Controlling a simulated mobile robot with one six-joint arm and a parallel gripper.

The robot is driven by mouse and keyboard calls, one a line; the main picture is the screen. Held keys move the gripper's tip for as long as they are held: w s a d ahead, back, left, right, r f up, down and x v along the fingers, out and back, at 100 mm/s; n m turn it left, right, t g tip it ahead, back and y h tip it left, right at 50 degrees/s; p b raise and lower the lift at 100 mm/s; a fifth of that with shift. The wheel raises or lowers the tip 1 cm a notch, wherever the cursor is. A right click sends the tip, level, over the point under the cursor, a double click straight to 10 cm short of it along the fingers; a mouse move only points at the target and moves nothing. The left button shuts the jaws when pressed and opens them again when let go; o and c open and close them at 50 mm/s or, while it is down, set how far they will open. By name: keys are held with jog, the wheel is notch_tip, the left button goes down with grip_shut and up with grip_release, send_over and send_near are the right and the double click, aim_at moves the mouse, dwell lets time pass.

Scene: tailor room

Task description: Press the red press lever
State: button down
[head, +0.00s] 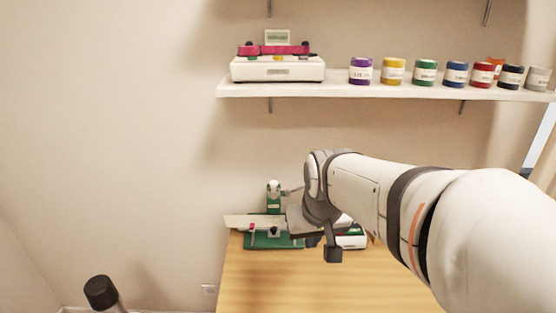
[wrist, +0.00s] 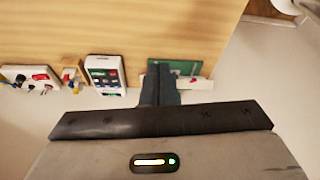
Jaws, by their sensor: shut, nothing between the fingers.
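A green press-like device (head: 264,240) stands at the back left of the wooden table in the head view, with a green upright behind it and a pale board across it. A small red part (head: 252,228), which may be the press lever, shows at its front left. In the wrist view the green base (wrist: 186,66) lies just beyond my gripper (wrist: 160,66), with a small red spot beside the fingers. My gripper's dark fingers are together and empty. They overlap part of the device; I cannot tell whether they touch it. My arm hides the device's right side in the head view.
A white device with coloured labels (wrist: 105,76) stands beside the green one. A wooden piece (wrist: 73,75) and a white-and-red device (wrist: 30,78) stand farther left. A shelf (head: 400,93) with several jars hangs above. The table's front (head: 290,285) is clear.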

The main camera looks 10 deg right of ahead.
jog(key=w+d+t+b, duration=0.1)
jog(key=w+d, duration=0.3)
jog(key=w, duration=0.5)
jog(key=w+d+r+m+t+h, duration=0.1)
jog(key=w+d, duration=0.3)
jog(key=w, duration=0.6)
jog(key=w+d+t+b, duration=0.1)
jog(key=w+d, duration=0.3)
jog(key=w, duration=0.5)
jog(key=shift+w+d+r+m+h+b, duration=0.15)
jog(key=shift+d+m+h+b, duration=0.15)
jog(key=shift+m, duration=0.1)
jog(key=p+x, duration=0.1)
jog(key=x, duration=0.9)
jog(key=shift+w, duration=0.1)
